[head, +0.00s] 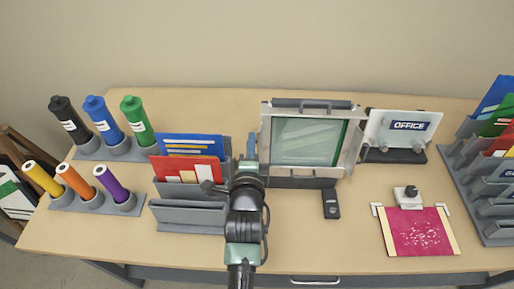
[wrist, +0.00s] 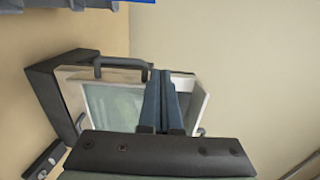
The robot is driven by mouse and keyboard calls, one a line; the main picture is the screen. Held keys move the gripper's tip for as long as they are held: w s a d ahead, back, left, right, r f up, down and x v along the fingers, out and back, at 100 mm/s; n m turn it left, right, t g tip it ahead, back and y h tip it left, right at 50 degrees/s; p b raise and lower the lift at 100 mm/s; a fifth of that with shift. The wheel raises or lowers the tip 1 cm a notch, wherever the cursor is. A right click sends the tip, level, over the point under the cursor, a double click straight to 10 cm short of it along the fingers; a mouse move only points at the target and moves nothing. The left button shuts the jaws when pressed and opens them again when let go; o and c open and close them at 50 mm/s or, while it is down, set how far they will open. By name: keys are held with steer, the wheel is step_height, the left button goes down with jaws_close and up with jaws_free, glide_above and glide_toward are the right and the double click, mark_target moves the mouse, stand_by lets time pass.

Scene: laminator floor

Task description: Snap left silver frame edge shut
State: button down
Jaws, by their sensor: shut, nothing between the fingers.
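The upright poster frame (head: 306,140) stands at the middle back of the table, with a pale sheet behind its clear front. Its left silver edge (head: 265,131) runs vertically beside my gripper. Its right silver edge (head: 352,148) looks angled outward. My gripper (head: 251,143) is at the frame's left side, with dark blue fingers shut and empty. In the wrist view the fingers (wrist: 164,98) overlap one side of the frame (wrist: 112,104), next to a pale edge strip (wrist: 197,104). I cannot tell whether they touch it.
A file rack (head: 190,216) with folders stands close on the left, bottles (head: 103,120) beyond it. A small black device (head: 331,204) lies before the frame. The OFFICE sign (head: 408,126) and a red sheet (head: 419,230) are right. Table around the device is clear.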

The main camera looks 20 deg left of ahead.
steer(key=shift+d, duration=0.1)
steer(key=shift+w+d, duration=0.3)
steer(key=shift+d, duration=0.55)
steer(key=s+d+r+p, duration=0.1)
steer(key=s+d+p, duration=0.1)
steer(key=s+d, duration=0.2)
steer(key=shift+s+r+p, duration=0.15)
steer(key=shift+s+p, duration=0.15)
steer(key=shift+s, duration=1)
stand_by(0.4)
